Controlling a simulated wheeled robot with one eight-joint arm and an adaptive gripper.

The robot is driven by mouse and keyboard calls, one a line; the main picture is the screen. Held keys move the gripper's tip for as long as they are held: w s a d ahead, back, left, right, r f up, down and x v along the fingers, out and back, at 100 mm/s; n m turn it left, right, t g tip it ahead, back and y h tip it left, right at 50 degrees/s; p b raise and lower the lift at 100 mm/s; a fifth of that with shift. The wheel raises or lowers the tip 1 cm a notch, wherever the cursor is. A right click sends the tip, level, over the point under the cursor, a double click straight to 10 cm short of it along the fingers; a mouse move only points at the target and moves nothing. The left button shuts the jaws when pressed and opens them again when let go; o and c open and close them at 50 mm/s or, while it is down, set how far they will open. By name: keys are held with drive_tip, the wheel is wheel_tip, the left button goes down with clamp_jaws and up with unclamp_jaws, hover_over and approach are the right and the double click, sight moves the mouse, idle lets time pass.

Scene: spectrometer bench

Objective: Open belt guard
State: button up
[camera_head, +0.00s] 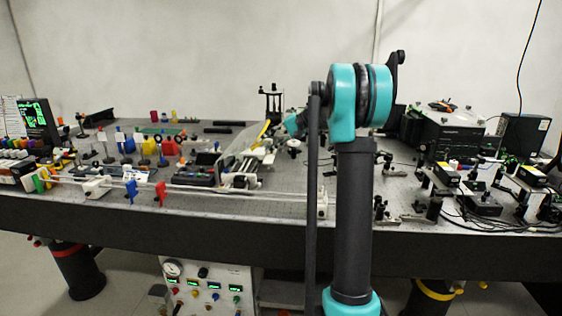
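A pale, see-through tilted panel (240,140) with a yellow strip along its right side stands near the middle of the bench, over a small mechanism with a metal carriage (240,180). It may be the belt guard, but I cannot tell for sure, nor how far open it is. My teal and dark arm rises just to its right and hides part of the bench. A small teal part of my arm shows beside the panel's right side. My gripper cannot be made out; it is hidden behind the arm or too small to tell.
The dark bench (100,215) spans the view. Posts and coloured small parts crowd its left side, near a monitor (38,120). Red and blue pieces (160,193) stand at the front edge. A large black instrument (440,132), boxes and cables fill the right. A control panel (211,285) sits below.

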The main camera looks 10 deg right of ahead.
drive_tip(key=f+y, duration=0.1)
drive_tip(key=f, duration=0.1)
drive_tip(key=d+f+t+y, duration=0.1)
drive_tip(key=f, duration=0.2)
drive_tip(key=f+y, duration=0.2)
drive_tip(key=f, duration=0.1)
drive_tip(key=shift+s+d+f, duration=0.15)
drive_tip(key=shift+s+d, duration=0.1)
drive_tip(key=shift+d, duration=0.05)
drive_tip(key=shift+v, duration=1.8)
drive_tip(key=shift+s, duration=0.1)
